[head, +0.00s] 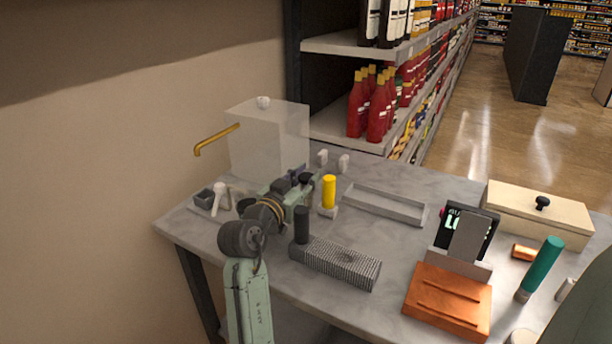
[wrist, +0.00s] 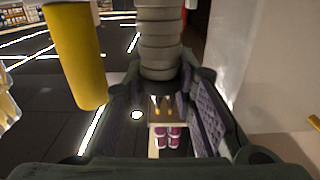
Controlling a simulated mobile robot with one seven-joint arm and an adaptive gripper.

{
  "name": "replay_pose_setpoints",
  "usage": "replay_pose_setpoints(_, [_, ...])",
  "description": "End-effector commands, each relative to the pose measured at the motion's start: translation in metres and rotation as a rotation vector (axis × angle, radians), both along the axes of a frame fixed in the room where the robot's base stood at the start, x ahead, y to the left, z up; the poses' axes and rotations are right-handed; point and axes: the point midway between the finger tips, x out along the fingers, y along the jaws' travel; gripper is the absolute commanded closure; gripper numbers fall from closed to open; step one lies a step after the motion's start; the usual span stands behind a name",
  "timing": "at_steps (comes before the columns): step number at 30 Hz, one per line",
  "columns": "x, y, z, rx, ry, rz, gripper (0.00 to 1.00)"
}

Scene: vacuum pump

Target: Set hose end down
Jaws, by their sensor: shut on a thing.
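My gripper (head: 311,181) is low over the left part of the grey table, between the clear box and the yellow cylinder. In the wrist view its fingers (wrist: 163,78) close around the lower end of a grey ribbed piece (wrist: 160,38), which looks like the hose end. In the head view that piece is hidden by my gripper or too small to make out. I cannot tell whether it touches the table.
The yellow cylinder (head: 329,192) stands close to my gripper and also shows in the wrist view (wrist: 75,52). A clear box (head: 268,138) with a brass pipe (head: 215,139) is behind. An empty grey tray (head: 384,206) lies right; a ribbed block (head: 336,263) is in front.

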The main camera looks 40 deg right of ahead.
Motion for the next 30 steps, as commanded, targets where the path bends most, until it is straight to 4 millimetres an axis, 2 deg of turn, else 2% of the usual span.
replay_pose_setpoints(9, [-0.0001, -0.0001, -0.0047, 0.0, 0.0, 0.0, 1.0])
replay_pose_setpoints(10, [-0.0002, -0.0002, -0.0028, 0.0, 0.0, -0.001, 0.74])
replay_pose_setpoints(18, [-0.0002, -0.0003, -0.0026, 0.0, 0.0, -0.001, 0.56])
replay_pose_setpoints(30, [-0.001, 0.0034, -0.0002, 0.0, 0.0, 0.001, 0.55])
